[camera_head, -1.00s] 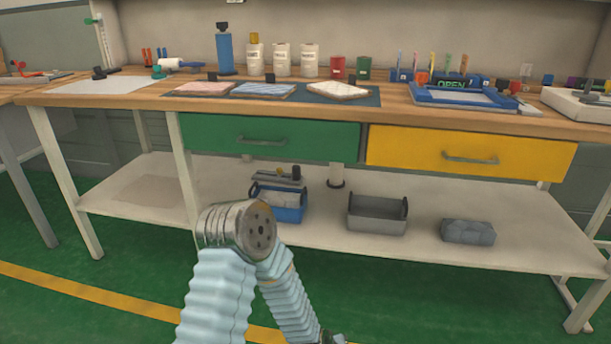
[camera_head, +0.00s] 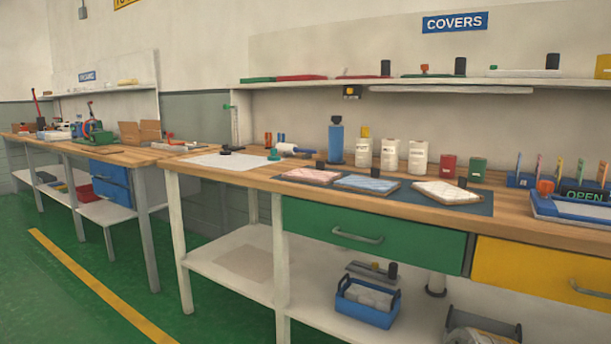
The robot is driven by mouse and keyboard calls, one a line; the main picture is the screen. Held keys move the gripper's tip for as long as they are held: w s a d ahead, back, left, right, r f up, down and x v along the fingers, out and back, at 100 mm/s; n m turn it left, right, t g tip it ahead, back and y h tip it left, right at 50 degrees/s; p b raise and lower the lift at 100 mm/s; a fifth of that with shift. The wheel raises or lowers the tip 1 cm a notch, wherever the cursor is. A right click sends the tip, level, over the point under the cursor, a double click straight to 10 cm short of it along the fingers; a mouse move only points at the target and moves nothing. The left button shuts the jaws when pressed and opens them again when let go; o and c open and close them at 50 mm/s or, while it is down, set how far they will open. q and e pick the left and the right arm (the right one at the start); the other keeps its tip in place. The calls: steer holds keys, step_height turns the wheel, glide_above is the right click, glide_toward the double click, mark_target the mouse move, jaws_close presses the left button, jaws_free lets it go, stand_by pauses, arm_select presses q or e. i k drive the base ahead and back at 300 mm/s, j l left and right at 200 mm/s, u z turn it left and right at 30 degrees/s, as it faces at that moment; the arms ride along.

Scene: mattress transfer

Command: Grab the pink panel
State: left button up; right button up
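The pink panel (camera_head: 312,176) lies flat at the left end of a dark mat (camera_head: 478,205) on the wooden workbench (camera_head: 258,178). A blue-and-white panel (camera_head: 366,184) lies to its right, and a pale panel with faint reddish lines (camera_head: 445,193) lies further right. A small black knob-like piece (camera_head: 320,165) stands at the pink panel's back edge. Neither of my grippers shows in the head view, so their state is hidden.
A blue bottle (camera_head: 336,142) and several white bottles stand behind the panels. A white sheet (camera_head: 222,161) lies on the left. A green drawer (camera_head: 370,236) is below the panels. Green floor (camera_head: 55,300) in front is clear. A second bench (camera_head: 95,153) stands at left.

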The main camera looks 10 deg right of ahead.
mark_target(318, 176)
steer(key=i+l, duration=0.1)
steer(key=l, duration=0.35)
steer(key=i+l+u, duration=0.15)
steer(key=l, duration=0.75)
steer(key=i+j+z, duration=0.1)
steer(key=z, duration=1.25)
steer(key=j+z, duration=0.35)
steer(key=k+j+z, duration=0.1)
steer(key=j+z, duration=0.25)
steer(key=k+j+z, duration=0.15)
steer(key=j+z, duration=0.2)
steer(key=k+j+z, duration=0.15)
steer(key=j+z, duration=0.2)
